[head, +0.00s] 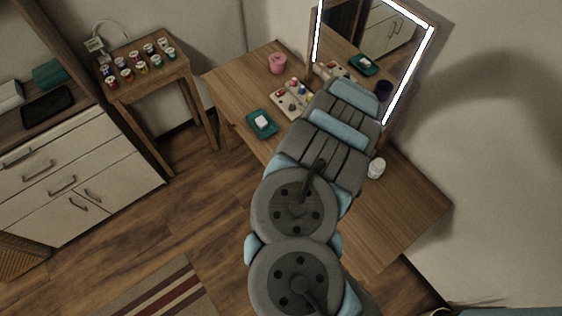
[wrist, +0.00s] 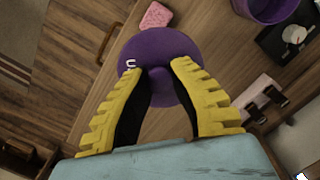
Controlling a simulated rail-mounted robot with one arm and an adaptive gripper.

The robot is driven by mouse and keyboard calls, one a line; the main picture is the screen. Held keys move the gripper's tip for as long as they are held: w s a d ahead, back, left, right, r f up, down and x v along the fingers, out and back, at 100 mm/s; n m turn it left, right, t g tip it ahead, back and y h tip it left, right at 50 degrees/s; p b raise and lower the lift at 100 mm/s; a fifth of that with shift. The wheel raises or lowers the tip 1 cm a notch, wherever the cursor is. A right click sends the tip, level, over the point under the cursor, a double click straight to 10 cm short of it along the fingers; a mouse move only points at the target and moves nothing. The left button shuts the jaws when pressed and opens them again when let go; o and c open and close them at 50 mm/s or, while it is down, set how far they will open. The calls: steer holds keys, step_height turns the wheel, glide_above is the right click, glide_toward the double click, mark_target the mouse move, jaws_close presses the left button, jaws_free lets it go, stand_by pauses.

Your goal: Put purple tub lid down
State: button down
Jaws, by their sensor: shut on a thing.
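The purple tub lid (wrist: 150,48) is a round disc with a knob in the middle and white letters near its left edge. In the wrist view my gripper (wrist: 162,76), with yellow ribbed fingers, is shut on the knob. The lid is over a wooden surface; I cannot tell whether it touches it. An open purple tub (wrist: 268,6) is at the upper right of the wrist view, apart from the lid, partly cut off. In the head view my arm hides the gripper and lid.
A pink sponge-like block (wrist: 156,16) lies just above the lid in the wrist view. A lit mirror (head: 432,45) stands behind.

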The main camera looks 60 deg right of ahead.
steer(key=w+a+n, duration=0.1)
steer(key=w+a, duration=0.4)
steer(key=a, duration=0.1)
steer(key=shift+w+d+f+b, duration=1.5)
steer(key=shift+d+f+b, duration=0.1)
steer(key=shift+d+f, duration=0.1)
steer(key=shift+w+d+f+b, duration=1.45)
steer(key=shift+d+f+b, duration=0.2)
steer(key=shift+f, duration=0.05)
steer(key=shift+w+d+f+b, duration=1.5)
steer(key=shift+d+f+b, duration=0.1)
steer(key=shift+d+f, duration=0.1)
steer(key=shift+f, duration=0.2)
steer(key=shift+w+f, duration=0.15)
steer(key=shift+f, duration=1.45)
